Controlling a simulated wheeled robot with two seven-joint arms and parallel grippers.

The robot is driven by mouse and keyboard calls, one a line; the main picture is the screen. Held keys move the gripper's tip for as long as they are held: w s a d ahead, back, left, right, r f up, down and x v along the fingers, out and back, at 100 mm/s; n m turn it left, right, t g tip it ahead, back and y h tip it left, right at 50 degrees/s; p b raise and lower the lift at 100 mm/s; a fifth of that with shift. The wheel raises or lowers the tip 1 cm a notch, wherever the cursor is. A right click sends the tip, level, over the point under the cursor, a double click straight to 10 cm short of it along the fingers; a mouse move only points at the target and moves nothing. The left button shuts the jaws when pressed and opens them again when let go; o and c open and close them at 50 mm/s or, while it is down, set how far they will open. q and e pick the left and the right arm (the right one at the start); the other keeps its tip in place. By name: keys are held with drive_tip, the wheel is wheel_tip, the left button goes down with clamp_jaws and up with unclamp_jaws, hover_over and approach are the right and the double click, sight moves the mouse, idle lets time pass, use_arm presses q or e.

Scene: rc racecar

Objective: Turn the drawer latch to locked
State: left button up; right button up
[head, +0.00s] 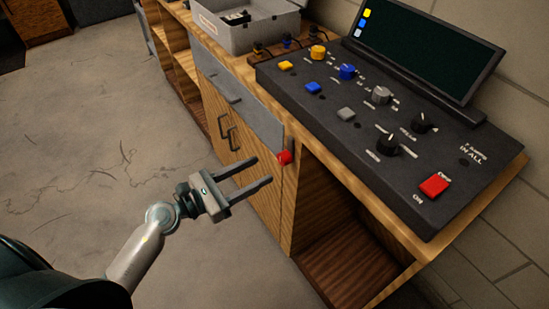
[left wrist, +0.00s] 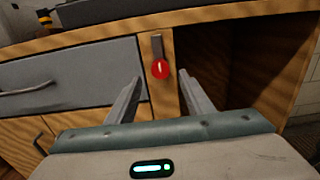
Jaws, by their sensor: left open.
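The drawer latch is a red round knob (head: 284,157) on the wooden post just right of the grey drawer (head: 236,98). In the left wrist view the red knob (left wrist: 160,69) has a small pale mark, close to upright, and a grey metal plate (left wrist: 157,45) above it. The grey drawer (left wrist: 80,75) looks shut. My left gripper (head: 264,170) is open and empty, its fingers pointing at the knob. In the left wrist view the knob shows between and beyond the fingertips (left wrist: 160,78), apparently apart from them. My right gripper is not in view.
A dark control panel (head: 380,115) with knobs, buttons and a screen (head: 425,50) stands on the bench above. A grey case (head: 250,25) sits farther back. An open compartment (head: 345,240) lies right of the post. The floor (head: 80,140) at left is clear.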

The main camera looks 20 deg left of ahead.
sight(280, 159)
use_arm(q)
drive_tip(key=p+x, duration=0.1)
drive_tip(key=x, duration=0.4)
drive_tip(key=shift+r, duration=0.1)
drive_tip(key=shift+w+d, duration=0.4)
drive_tip(key=shift+w, duration=0.1)
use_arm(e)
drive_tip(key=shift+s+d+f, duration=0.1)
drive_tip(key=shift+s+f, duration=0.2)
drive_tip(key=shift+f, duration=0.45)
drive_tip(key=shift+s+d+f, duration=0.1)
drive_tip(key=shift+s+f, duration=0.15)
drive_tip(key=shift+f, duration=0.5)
use_arm(q)
drive_tip(key=c, duration=1)
